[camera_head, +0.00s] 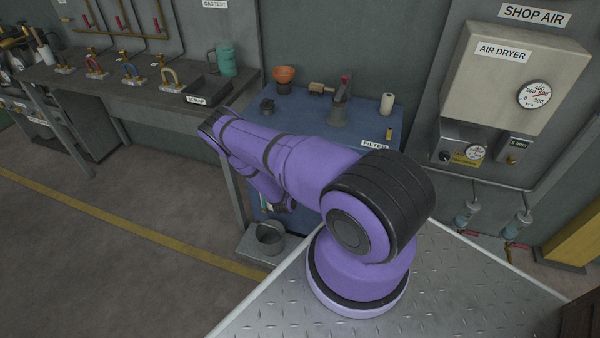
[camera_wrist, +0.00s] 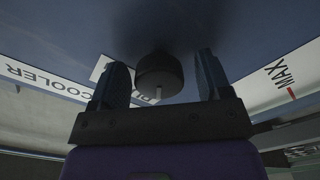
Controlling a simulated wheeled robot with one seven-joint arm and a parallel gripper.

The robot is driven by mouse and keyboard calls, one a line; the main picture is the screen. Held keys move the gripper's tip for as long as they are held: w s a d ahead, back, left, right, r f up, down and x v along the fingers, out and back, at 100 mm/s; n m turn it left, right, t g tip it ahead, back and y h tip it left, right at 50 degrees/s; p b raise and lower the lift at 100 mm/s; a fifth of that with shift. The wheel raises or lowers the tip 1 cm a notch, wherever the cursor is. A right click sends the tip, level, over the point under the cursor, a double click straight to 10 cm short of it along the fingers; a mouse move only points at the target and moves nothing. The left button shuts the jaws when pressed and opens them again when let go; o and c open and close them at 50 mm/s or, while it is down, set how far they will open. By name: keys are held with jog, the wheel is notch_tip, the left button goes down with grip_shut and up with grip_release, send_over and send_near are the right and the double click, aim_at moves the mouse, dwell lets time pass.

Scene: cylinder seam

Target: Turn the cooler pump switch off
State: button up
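In the wrist view a round black knob (camera_wrist: 160,75) with a pale mark on its lower rim stands out from a dark blue panel (camera_wrist: 215,25). A partly hidden label beside it seems to start with "PU". A white "COOLER" label (camera_wrist: 45,80) lies at the left, upside down in the picture. My gripper (camera_wrist: 161,60) is open, with one finger on each side of the knob. Gaps show between the knob and both fingers, so it is not gripped. In the head view my arm hides the gripper and the switch.
A white plate reading "MAX" with a red mark (camera_wrist: 292,93) is right of my fingers. In the head view, a blue bench (camera_head: 300,112) carries a funnel and fittings. A bucket (camera_head: 269,238) stands below my arm. The floor at left is clear.

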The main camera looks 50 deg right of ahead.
jog(key=v, duration=1)
jog(key=shift+s+a, duration=0.15)
jog(key=shift+a, duration=0.2)
